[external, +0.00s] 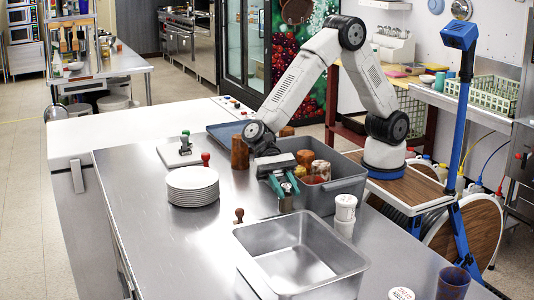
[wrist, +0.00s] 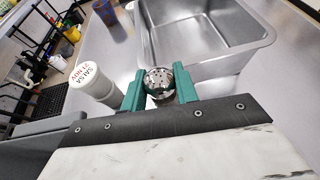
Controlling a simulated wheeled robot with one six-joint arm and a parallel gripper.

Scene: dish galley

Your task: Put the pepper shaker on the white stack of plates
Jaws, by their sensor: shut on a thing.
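My gripper (external: 284,189) is shut on the pepper shaker (external: 286,203), a small shaker with a metal top, in front of the grey bin. In the wrist view the shaker's round, perforated metal top (wrist: 159,84) sits between the green fingers (wrist: 159,90); its contents are hidden there. The white stack of plates (external: 192,187) stands on the steel counter to the left of my gripper, apart from it. Its top plate looks bare.
A grey bin (external: 348,184) holding several jars stands behind my gripper. White tubs (external: 345,208) stand to the right, one labelled salsa (wrist: 90,72). A steel pan (external: 300,252) is in front.

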